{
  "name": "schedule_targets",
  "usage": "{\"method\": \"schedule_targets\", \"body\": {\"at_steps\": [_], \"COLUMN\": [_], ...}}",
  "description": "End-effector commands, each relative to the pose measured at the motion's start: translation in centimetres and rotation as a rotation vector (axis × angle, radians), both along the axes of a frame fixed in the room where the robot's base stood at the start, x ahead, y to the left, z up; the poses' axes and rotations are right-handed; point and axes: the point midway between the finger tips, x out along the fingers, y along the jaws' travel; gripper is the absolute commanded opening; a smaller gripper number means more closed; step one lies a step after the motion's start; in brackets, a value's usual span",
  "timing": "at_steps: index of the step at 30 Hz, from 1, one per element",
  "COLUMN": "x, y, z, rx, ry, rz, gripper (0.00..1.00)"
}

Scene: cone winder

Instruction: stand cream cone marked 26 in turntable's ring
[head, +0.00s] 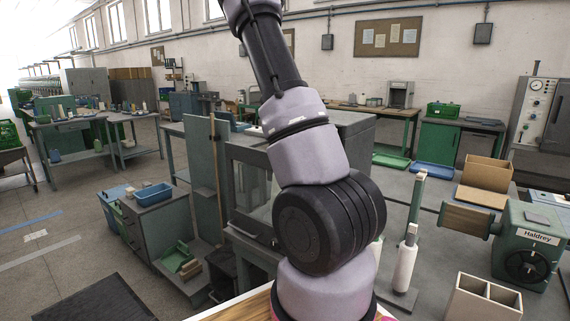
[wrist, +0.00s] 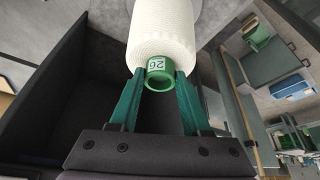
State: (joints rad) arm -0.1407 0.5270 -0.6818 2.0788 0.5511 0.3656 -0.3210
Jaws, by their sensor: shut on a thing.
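In the wrist view, my gripper (wrist: 160,74) has its two green fingers shut on the green nose of the cream cone marked 26 (wrist: 162,38). The number 26 shows on a white label on the nose. The wound cream body extends away from the fingers towards the top of the picture, and its far end is cut off. A grey rounded surface shows behind the cone; I cannot tell whether it is the turntable. The ring is not visible. In the head view, my arm hides the middle, and my gripper and the held cone are out of sight.
In the head view, a glass-fronted cabinet (head: 246,190) stands behind my arm. White cones on a stand (head: 407,262), a green Haldrey machine (head: 527,245) and a divided box (head: 482,299) are at right. A dark open-sided box (wrist: 65,90) fills the wrist view's left.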

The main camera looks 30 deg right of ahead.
Motion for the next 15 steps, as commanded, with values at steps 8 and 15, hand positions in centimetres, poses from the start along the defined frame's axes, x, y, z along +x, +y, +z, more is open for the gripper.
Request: {"method": "schedule_targets", "body": {"at_steps": [8, 15], "x": [0.02, -0.05], "y": [-0.01, 0.1], "z": [-0.12, 0.01], "rx": [0.0, 0.0], "ry": [0.0, 0.0], "rz": [0.0, 0.001], "gripper": [0.82, 0.82]}}
